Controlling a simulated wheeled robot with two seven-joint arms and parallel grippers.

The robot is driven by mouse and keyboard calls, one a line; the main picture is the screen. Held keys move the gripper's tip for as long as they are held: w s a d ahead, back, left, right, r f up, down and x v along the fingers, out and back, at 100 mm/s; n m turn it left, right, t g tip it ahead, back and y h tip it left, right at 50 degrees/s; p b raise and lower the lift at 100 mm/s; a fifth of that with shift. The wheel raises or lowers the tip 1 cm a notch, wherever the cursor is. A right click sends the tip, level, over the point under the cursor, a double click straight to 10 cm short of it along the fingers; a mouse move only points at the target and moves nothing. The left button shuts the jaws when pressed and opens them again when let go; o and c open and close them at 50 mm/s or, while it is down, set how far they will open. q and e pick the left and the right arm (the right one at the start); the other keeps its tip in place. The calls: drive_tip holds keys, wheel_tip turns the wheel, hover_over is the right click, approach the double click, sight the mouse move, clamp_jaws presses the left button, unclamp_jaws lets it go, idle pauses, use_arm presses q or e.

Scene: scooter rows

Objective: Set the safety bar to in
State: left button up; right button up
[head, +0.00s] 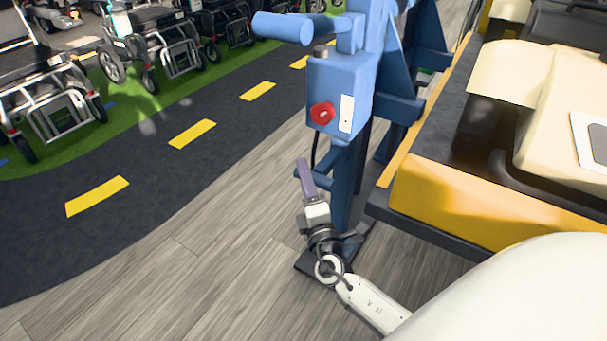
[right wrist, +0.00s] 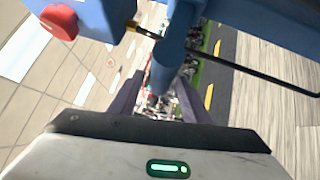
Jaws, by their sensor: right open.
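A blue post machine (head: 342,90) stands right of centre in the head view, with a red knob (head: 322,113) on its box and a thick blue cylinder (head: 283,27) at its upper left. A short blue bar (head: 325,181) sticks out low from the post; I cannot tell for certain that it is the safety bar. My right gripper (head: 303,167) points up beside this bar, its purple fingers open. In the right wrist view a blue bar (right wrist: 171,62) runs down toward the gap between the open fingers (right wrist: 157,90); contact is unclear. My left gripper is not in view.
A yellow and cream vehicle (head: 470,205) stands close on the right. Wheelchairs and scooters (head: 155,48) line the green strip at the upper left. A dark lane with yellow dashes (head: 97,196) crosses the left. The wooden floor (head: 170,285) in front is clear.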

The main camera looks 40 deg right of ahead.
drive_tip(key=shift+x, duration=0.8)
